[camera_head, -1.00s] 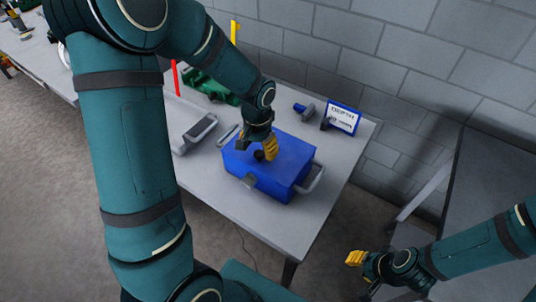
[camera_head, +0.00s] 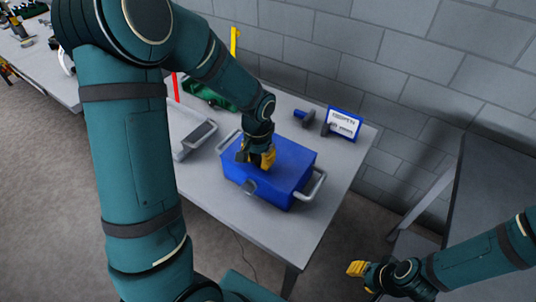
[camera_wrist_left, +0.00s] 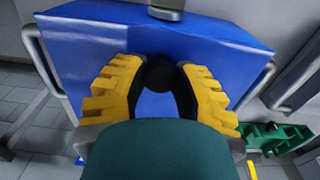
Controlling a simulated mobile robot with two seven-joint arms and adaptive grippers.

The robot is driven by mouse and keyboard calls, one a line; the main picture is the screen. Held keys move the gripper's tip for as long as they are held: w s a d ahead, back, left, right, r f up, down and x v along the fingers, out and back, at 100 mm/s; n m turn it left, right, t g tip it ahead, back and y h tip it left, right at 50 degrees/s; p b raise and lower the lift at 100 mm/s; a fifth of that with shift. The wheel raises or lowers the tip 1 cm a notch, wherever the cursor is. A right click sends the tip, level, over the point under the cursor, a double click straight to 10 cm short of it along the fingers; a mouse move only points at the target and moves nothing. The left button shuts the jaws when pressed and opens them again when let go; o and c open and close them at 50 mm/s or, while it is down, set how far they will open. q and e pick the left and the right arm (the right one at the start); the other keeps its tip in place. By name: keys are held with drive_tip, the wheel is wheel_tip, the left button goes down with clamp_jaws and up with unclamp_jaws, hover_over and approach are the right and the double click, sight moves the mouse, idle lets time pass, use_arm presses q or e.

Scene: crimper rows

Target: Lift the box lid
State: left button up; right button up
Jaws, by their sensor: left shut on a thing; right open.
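The blue box (camera_head: 258,189) stands on the grey table, with metal handles at its two sides and a latch (camera_head: 250,187) on its front. Its blue lid (camera_head: 292,158) looks closed in the head view; it also fills much of the left wrist view (camera_wrist_left: 225,52). My left gripper (camera_head: 262,162) is over the lid's middle, its yellow fingers shut on a dark round knob (camera_wrist_left: 159,74) on the lid. My right gripper (camera_head: 356,269) is open and empty, off the table at the lower right.
The grey table (camera_head: 270,231) also holds a grey tray-like thing (camera_head: 197,136) left of the box, a green object (camera_head: 208,96) behind, a blue-and-black tool (camera_head: 304,118) and a blue-framed sign (camera_head: 343,123). A block wall stands behind.

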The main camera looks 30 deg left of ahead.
use_arm(q)
drive_tip(key=shift+w+d+r+p, duration=0.1)
drive_tip(key=shift+w+r+p, duration=0.5)
drive_tip(key=shift+r+p, duration=0.45)
drive_tip(key=shift+w+r+p, duration=0.6)
drive_tip(key=shift+r+p, duration=0.3)
drive_tip(key=shift+r, duration=0.4)
drive_tip(key=shift+w+d+r+p, duration=0.1)
drive_tip(key=shift+w+r+p, duration=0.5)
drive_tip(key=shift+r+p, duration=0.45)
drive_tip(key=shift+c, duration=0.6)
drive_tip(key=shift+r, duration=0.1)
drive_tip(key=shift+c, duration=0.2)
drive_tip(key=shift+o, duration=0.3)
drive_tip(key=shift+w+d+r+p, duration=0.1)
drive_tip(key=shift+w+r+p, duration=0.6)
drive_tip(key=shift+w, duration=0.35)
drive_tip(key=shift+w+d+r+p, duration=0.1)
drive_tip(key=shift+w+r+p, duration=0.6)
drive_tip(key=shift+w, duration=0.35)
drive_tip(key=shift+w+r+p, duration=0.45)
drive_tip(key=shift+w+r, duration=0.05)
drive_tip(key=shift+w, duration=0.3)
drive_tip(key=shift+w+r+p, duration=0.45)
drive_tip(key=shift+w+r, duration=0.05)
drive_tip(key=shift+w, duration=0.25)
clamp_jaws()
drive_tip(key=shift+w+r, duration=0.1)
drive_tip(key=shift+w, duration=0.15)
